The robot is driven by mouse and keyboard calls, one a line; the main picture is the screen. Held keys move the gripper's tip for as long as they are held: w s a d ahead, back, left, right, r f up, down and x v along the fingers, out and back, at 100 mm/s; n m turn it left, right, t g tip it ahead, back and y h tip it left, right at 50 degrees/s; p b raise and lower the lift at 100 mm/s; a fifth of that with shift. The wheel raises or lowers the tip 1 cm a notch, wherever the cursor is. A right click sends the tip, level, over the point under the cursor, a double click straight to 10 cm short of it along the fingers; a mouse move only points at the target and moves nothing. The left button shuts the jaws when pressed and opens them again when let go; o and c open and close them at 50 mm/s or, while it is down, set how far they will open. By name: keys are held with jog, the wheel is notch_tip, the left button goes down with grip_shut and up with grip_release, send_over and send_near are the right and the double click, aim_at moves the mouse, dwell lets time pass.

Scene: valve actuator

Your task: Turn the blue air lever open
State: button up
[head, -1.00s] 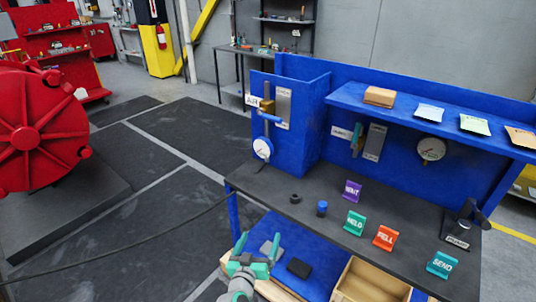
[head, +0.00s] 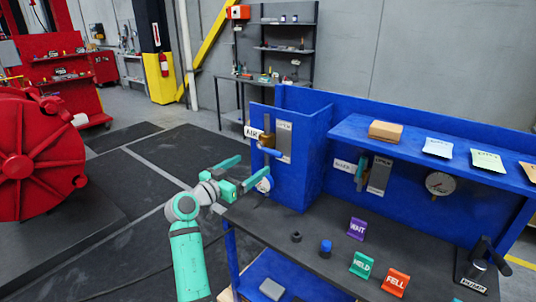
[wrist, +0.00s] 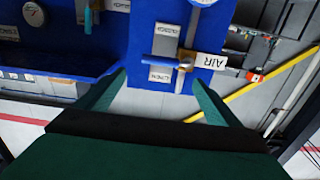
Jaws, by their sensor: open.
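The blue air lever (head: 269,151) sticks out from a brass valve body (head: 267,137) on the side panel of the blue bench, beside the AIR label (head: 252,132). In the wrist view the picture is turned over; the lever (wrist: 161,61) lies sideways from the brass body (wrist: 187,58), between two grey plates, one reading OPEN (head: 284,141). My gripper (head: 251,165) is open and empty, just below and in front of the lever. In the wrist view the lever shows beyond and between the fingertips, apart from them.
A round white gauge (head: 263,186) sits below the valve, partly hidden by my gripper. Another lever (head: 363,164) and a gauge (head: 439,183) are on the back panel. The bench top (head: 310,225) carries a blue knob (head: 326,248) and coloured signs.

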aim_at(270, 152)
jog(key=x, duration=1)
jog(key=shift+w+d, duration=0.15)
jog(key=shift+w, duration=0.15)
